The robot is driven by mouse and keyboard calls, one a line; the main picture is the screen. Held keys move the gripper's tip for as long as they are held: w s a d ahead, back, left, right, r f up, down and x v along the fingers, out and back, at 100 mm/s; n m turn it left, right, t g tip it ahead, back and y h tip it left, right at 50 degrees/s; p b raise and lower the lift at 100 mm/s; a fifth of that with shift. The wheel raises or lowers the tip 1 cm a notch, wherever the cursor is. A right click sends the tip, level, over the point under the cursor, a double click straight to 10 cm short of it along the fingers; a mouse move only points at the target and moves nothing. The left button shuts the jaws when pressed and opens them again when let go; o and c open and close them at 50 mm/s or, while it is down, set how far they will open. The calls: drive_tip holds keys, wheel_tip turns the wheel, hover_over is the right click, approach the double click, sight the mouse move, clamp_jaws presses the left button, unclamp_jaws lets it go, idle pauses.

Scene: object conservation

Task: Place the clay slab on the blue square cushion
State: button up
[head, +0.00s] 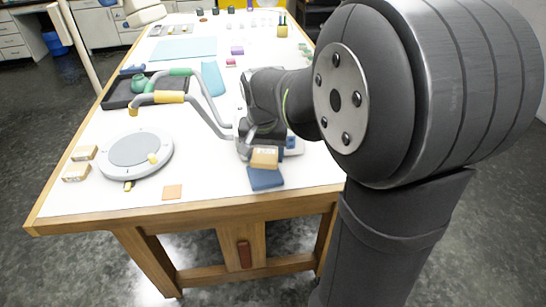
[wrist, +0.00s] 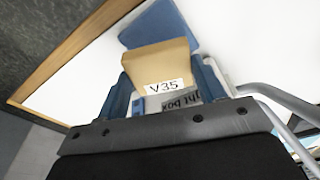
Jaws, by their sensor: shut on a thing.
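The clay slab, a tan block (head: 264,158), is held in my gripper (head: 252,148) near the front edge of the table. In the wrist view the slab (wrist: 158,62) sits between the two blue-grey fingers of my gripper (wrist: 165,78), with a white label reading V35 facing the camera. The blue square cushion (head: 266,180) lies flat on the table, just in front of the slab in the head view. In the wrist view the cushion (wrist: 158,22) shows beyond the slab, which hides part of it. I cannot tell the height of the slab above the cushion.
A round grey turntable (head: 130,150) and two similar tan blocks (head: 76,173) stand at the left. An orange square (head: 172,192) lies near the front edge. A blue box (head: 293,145) is right beside my gripper. A dark tray (head: 118,97) is farther back.

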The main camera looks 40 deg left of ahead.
sight(263, 158)
drive_tip(key=shift+a+f, duration=0.15)
drive_tip(key=shift+f, duration=1.95)
drive_tip(key=shift+f, duration=0.15)
drive_tip(key=o, duration=1.1)
drive_tip(key=shift+c, duration=0.2)
drive_tip(key=r, duration=0.4)
drive_tip(key=s+r, duration=0.1)
drive_tip(key=r, duration=0.3)
drive_tip(key=d+r, duration=0.1)
drive_tip(key=r, duration=0.3)
drive_tip(key=shift+s+r, duration=0.1)
drive_tip(key=shift+s, duration=0.25)
